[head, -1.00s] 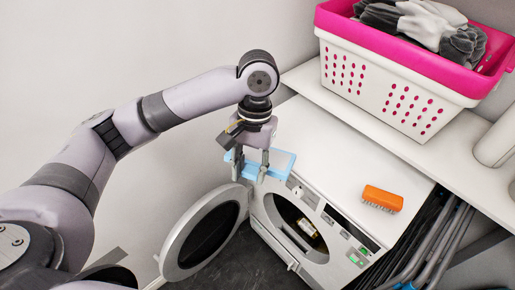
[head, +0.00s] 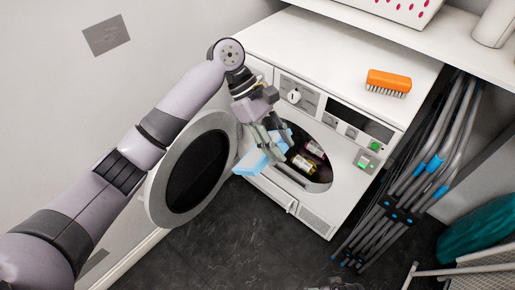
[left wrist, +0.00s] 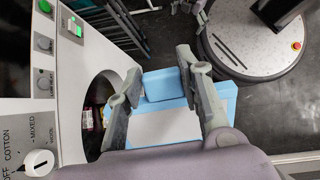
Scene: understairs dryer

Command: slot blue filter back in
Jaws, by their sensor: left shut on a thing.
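The blue filter (head: 250,163), a flat light-blue frame with a pale panel, is held by my left gripper (head: 272,146) in front of the white dryer (head: 318,98). It is tilted and partly covers the left side of the dryer's round opening (head: 322,177). In the left wrist view, the fingers of the left gripper (left wrist: 160,84) are shut on the raised blue grip of the filter (left wrist: 164,127).
The round dryer door (head: 160,190) stands open at the left. Small bottles (head: 304,164) lie in the drum. An orange brush (head: 389,82) is on the dryer top. Folded grey racks (head: 415,180) stand right of the dryer. Dark floor (head: 220,240) is clear in front.

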